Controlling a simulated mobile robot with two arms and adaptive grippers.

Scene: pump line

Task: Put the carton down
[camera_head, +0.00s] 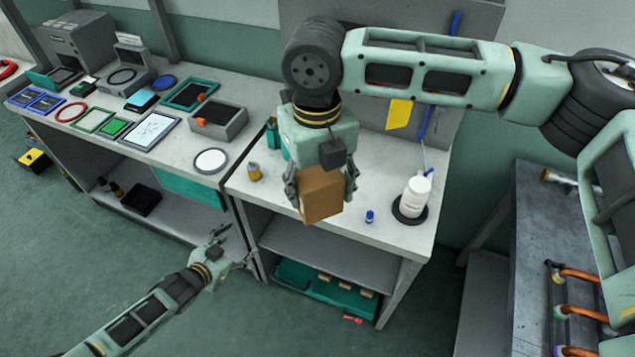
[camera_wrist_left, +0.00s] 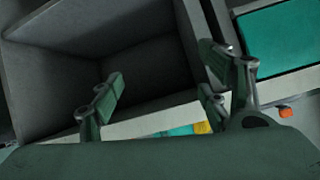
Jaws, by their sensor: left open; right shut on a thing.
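The brown carton (camera_head: 321,196) is in my right gripper (camera_head: 322,188), over the front part of the white-topped bench (camera_head: 385,228) in the head view. The gripper's fingers are shut on the carton from both sides. I cannot tell whether the carton touches the bench top. My left gripper (camera_head: 236,248) is open and empty, low in front of the benches. In the left wrist view its fingers (camera_wrist_left: 165,95) are spread before grey shelf panels, with nothing between them.
On the bench, a white bottle (camera_head: 415,195) stands on a dark round base at the right, with a small blue item (camera_head: 370,216) near the carton. A small yellowish jar (camera_head: 254,171) stands left. A teal tray (camera_head: 310,283) sits on the lower shelf.

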